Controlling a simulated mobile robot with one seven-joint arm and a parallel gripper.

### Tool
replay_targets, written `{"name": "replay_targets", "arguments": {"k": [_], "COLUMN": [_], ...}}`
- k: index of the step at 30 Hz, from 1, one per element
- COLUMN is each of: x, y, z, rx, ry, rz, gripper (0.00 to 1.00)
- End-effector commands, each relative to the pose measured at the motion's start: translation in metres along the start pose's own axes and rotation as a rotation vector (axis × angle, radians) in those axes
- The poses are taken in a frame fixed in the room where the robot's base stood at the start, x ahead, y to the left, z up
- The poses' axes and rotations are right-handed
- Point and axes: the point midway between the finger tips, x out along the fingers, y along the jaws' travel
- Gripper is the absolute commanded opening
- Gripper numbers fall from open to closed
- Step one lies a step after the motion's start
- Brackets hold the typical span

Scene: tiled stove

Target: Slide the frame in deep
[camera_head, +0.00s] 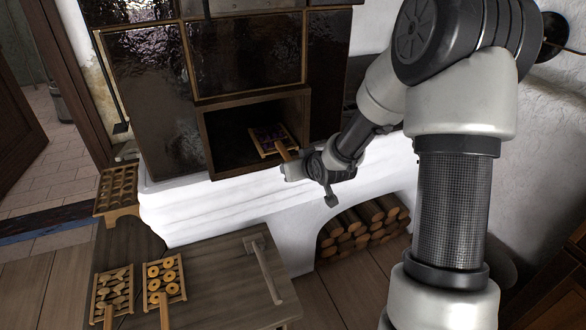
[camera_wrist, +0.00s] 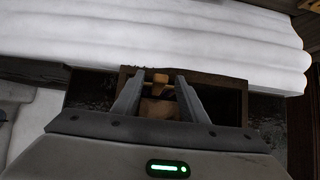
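A small wooden frame (camera_head: 268,137) with dark purple fruit on it is partly inside the dark open niche (camera_head: 228,143) of the tiled stove. Its handle (camera_head: 283,153) points out toward my gripper (camera_head: 298,167), at the right of the opening. In the wrist view the wooden handle (camera_wrist: 158,108) lies between the two fingers of my gripper (camera_wrist: 159,78), which appear shut on it. The niche's wooden surround (camera_wrist: 235,92) shows behind the fingers. The inside of the niche is dark, so the frame's clearance from the floor and back wall cannot be told.
A wooden bench (camera_head: 215,290) carries a frame of orange rings (camera_head: 164,281) and a frame of pale slices (camera_head: 113,291). Another frame (camera_head: 117,189) stands left of the white ledge (camera_head: 205,203). Firewood (camera_head: 360,228) fills the arch below.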

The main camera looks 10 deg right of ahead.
Motion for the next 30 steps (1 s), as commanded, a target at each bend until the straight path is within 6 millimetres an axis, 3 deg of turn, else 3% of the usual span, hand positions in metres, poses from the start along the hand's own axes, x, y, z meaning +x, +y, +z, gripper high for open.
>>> {"name": "replay_targets", "arguments": {"k": [3, 17, 30], "x": [0.000, 0.000, 0.010], "y": [0.000, 0.000, 0.000], "z": [0.000, 0.000, -0.009], "rx": [0.000, 0.000, -0.001], "ry": [0.000, 0.000, 0.003], "rz": [0.000, 0.000, 0.000], "gripper": [0.38, 0.00, 0.00]}}
